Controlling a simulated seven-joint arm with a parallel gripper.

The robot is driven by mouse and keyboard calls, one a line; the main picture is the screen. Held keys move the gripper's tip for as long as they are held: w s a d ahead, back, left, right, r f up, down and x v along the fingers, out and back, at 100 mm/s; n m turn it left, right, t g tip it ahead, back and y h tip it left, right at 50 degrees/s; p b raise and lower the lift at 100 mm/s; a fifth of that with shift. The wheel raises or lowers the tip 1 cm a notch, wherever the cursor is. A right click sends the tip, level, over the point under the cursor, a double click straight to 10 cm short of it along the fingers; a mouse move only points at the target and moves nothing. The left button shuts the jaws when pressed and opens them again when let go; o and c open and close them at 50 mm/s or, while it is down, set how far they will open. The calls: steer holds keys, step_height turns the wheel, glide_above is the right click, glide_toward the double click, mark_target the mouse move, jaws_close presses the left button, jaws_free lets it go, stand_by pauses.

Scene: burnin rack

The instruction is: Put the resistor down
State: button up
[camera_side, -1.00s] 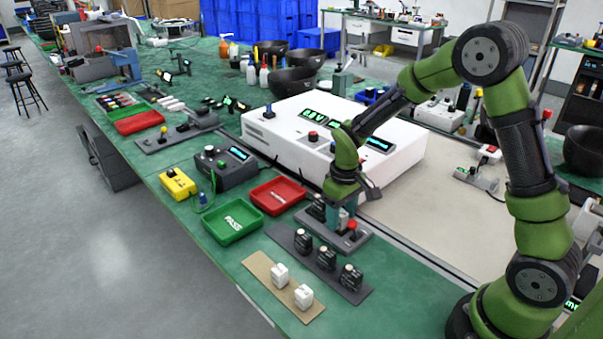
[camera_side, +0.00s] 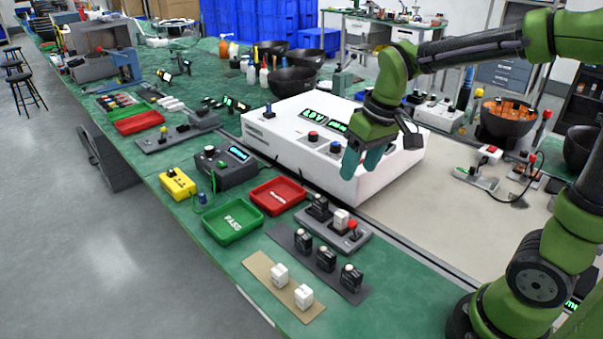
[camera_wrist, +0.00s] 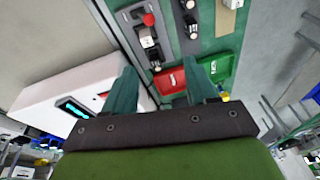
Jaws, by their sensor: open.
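A white block-shaped resistor (camera_side: 341,219) stands upright in the grey fixture (camera_side: 321,233), between a black block (camera_side: 318,207) and a red knob (camera_side: 352,226). It also shows in the wrist view (camera_wrist: 147,40). My gripper (camera_side: 364,165) hangs above and behind the fixture, in front of the white tester. In the wrist view its teal fingers (camera_wrist: 160,80) are spread apart with nothing between them. Two more white resistors (camera_side: 280,274) (camera_side: 304,296) stand on the tan strip (camera_side: 262,267).
A dark strip (camera_side: 283,236) with three black parts lies between the fixture and the tan strip. A green PASS tray (camera_side: 210,231) and a red tray (camera_side: 256,199) sit to the left. The large white tester (camera_side: 275,138) stands behind. The bench front is clear.

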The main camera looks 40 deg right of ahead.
steer(key=s+a+r+m+t, duration=0.1)
steer(key=s+t, duration=0.1)
steer(key=s, duration=0.3)
steer(key=s+a+r+m+t+y, duration=0.1)
steer(key=s+a+r+t, duration=0.1)
steer(key=s, duration=0.3)
steer(key=shift+s+r+m+t, duration=0.25)
steer(key=shift+r+m+t, duration=0.05)
steer(key=shift+t, duration=0.1)
